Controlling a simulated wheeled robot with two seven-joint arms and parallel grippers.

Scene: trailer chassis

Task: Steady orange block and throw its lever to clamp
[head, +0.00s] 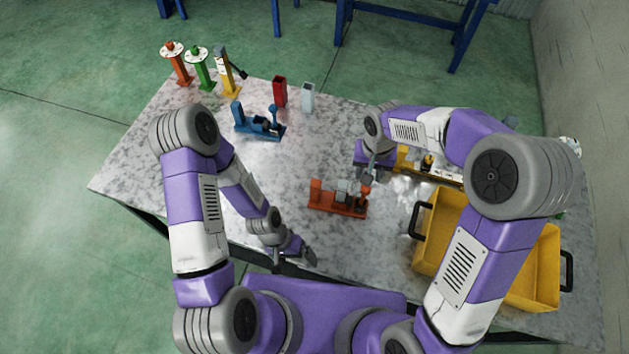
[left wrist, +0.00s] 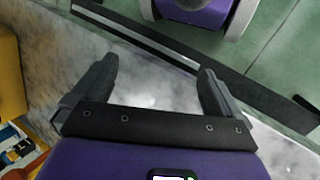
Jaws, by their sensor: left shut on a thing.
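The orange block (head: 330,204) stands near the table's middle, with a grey clamp part and an orange-red knob on its right end. My left gripper (head: 306,256) is below and left of the block in the head view, by the table's front edge and apart from the block. In the left wrist view its two fingers (left wrist: 157,75) are spread, with only bare tabletop seen between them. My right gripper (head: 368,180) is at the block's right end, by the knob. Its fingers are small and partly hidden, and I cannot tell whether they touch the knob.
A yellow bin (head: 428,225) with black handles stands at right, partly behind my right arm. A blue clamp block (head: 258,124) stands further back. Red (head: 280,92) and pale (head: 308,97) holders and several coloured posts stand at the back left. The table's left part is clear.

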